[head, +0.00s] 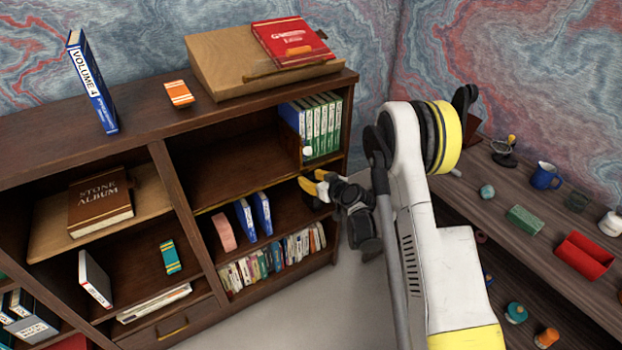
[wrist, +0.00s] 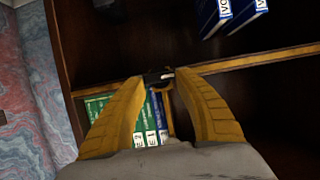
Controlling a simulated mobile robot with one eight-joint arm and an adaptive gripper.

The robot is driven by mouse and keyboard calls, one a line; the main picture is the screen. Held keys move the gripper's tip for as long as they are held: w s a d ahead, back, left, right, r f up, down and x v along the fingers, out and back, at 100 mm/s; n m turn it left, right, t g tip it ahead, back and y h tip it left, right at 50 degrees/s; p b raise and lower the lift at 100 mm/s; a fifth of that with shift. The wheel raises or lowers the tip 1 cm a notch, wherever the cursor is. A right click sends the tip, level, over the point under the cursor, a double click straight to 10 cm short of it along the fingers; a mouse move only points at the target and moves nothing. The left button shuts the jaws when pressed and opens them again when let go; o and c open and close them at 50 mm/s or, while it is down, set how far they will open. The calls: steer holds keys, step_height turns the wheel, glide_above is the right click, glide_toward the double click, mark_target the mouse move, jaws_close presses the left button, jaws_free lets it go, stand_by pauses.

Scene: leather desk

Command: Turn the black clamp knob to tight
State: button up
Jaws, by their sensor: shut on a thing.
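In the wrist view, the black clamp knob (wrist: 155,77) is a small dark piece with a pale mark, at the front edge of a shelf board. The two yellow fingers of my gripper (wrist: 160,80) are closed on it from either side, so only a little of it shows. In the head view, my gripper (head: 313,184) is at the right end of the bookcase's middle shelf edge, below the green books. The knob cannot be made out there behind the fingers. How tight it is cannot be told.
Green books (head: 322,127) stand just above my gripper in the bookcase, and blue books (head: 262,213) stand on the shelf below to the left. The bookcase's side panel (wrist: 62,60) is close by. A dark side table (head: 500,190) with several small objects is at the right.

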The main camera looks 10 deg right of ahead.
steer(key=m, duration=0.1)
steer(key=m+y, duration=0.2)
steer(key=shift+w+d+g, duration=0.2)
steer(key=shift+d+g, duration=0.05)
steer(key=shift+g, duration=0.05)
steer(key=m+y, duration=0.2)
steer(key=m, duration=0.1)
steer(key=shift+d+f, duration=0.15)
steer(key=m+y, duration=0.2)
steer(key=m, duration=0.1)
steer(key=shift+d+f+m, duration=0.1)
steer(key=shift+f+m, duration=0.05)
steer(key=shift+m, duration=0.25)
steer(key=m, duration=0.1)
steer(key=m+t+y, duration=0.1)
steer(key=m, duration=0.1)
steer(key=shift+w+f+m, duration=0.1)
steer(key=shift+f+m, duration=0.1)
steer(key=shift+m, duration=0.1)
steer(key=shift+y, duration=0.4)
steer(key=o, duration=1.2)
